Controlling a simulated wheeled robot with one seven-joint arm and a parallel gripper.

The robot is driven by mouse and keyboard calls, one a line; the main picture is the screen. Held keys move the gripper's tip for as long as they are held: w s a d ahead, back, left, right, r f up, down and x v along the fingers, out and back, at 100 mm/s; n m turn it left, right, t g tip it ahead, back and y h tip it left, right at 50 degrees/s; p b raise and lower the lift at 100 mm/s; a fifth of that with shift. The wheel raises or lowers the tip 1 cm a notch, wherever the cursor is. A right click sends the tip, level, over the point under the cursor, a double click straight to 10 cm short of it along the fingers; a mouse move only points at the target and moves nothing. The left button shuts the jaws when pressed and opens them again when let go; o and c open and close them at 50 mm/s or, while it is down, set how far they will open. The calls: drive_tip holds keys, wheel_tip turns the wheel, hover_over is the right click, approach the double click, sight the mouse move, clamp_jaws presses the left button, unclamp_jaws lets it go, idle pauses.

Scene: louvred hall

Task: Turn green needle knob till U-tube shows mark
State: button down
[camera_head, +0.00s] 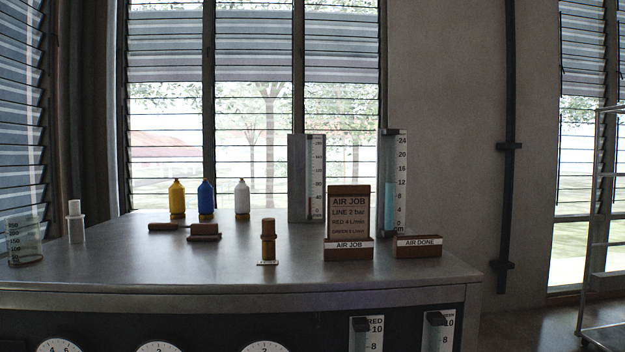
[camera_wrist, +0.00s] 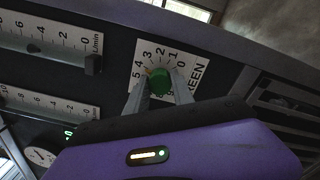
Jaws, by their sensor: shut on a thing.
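The green needle knob (camera_wrist: 159,82) is in the wrist view, on a white dial plate (camera_wrist: 147,53) marked GREEN with numbers from 0 to 5. My gripper (camera_wrist: 160,90) is shut on the knob, one finger on each side. In the head view my gripper is not seen. A tall tube with a cm scale (camera_head: 394,185) stands at the back right of the bench, with pale blue liquid to about 12. I cannot tell whether it is the U-tube. A job card (camera_head: 348,212) reads AIR JOB, LINE 2 bar, with RED and GREEN L/min lines too small to read surely.
Another scale board (camera_head: 308,180) stands left of the tube. Yellow (camera_head: 177,198), blue (camera_head: 206,199) and white bottles (camera_head: 242,198) stand on the bench (camera_head: 130,262). An AIR DONE block (camera_head: 418,246) is at right. Flow scales (camera_wrist: 50,45) and gauges (camera_head: 160,347) line the front panel.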

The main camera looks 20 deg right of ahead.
drive_tip(key=c, duration=1.1)
unclamp_jaws()
drive_tip(key=s+a+n+b, duration=0.3)
drive_tip(key=s+n+b, duration=0.65)
drive_tip(key=n, duration=0.25)
drive_tip(key=shift+x, duration=5)
drive_tip(key=shift+d, duration=0.1)
clamp_jaws()
